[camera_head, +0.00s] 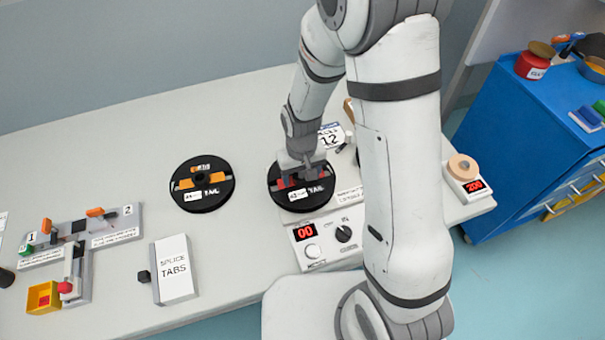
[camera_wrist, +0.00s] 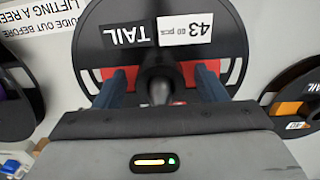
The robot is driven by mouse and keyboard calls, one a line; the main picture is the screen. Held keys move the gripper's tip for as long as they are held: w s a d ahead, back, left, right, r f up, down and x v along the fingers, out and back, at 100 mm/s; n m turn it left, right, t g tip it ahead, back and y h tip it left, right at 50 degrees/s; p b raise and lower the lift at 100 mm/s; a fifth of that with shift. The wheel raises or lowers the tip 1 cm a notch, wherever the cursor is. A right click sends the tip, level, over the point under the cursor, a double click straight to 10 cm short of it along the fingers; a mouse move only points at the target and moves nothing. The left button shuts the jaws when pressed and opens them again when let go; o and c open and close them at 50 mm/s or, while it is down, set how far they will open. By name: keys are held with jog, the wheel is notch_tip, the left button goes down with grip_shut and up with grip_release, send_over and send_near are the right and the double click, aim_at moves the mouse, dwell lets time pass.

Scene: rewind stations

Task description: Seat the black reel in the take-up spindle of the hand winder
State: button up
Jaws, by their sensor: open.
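Another black reel with orange inside (camera_head: 188,203) lies to the left on the table. A splicing fixture (camera_head: 75,235) and a SPLICE TABS box (camera_head: 175,268) are further left. A small unit reading 200 (camera_head: 470,187) stands right, beside a blue cabinet (camera_head: 530,125).

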jog(key=shift+r, duration=0.1)
notch_tip(320, 180, up, 12)
jog(key=p, duration=0.8)
jog(key=shift+r+p, duration=0.1)
jog(key=shift+p, duration=0.2)
jog(key=shift+d+r, duration=0.15)
jog(key=shift+r, duration=0.2)
jog(key=s+d+r+m+t, duration=0.1)
jog(key=s+d+r+t, duration=0.1)
jog(key=s+d+r, duration=0.4)
jog(key=s+d+r+m+t, duration=0.2)
jog(key=s+d+r, duration=0.4)
jog(key=r, duration=0.9)
jog(key=shift+s+r, duration=0.15)
jog(key=shift+s, duration=0.45)
jog(key=shift+d, duration=0.1)
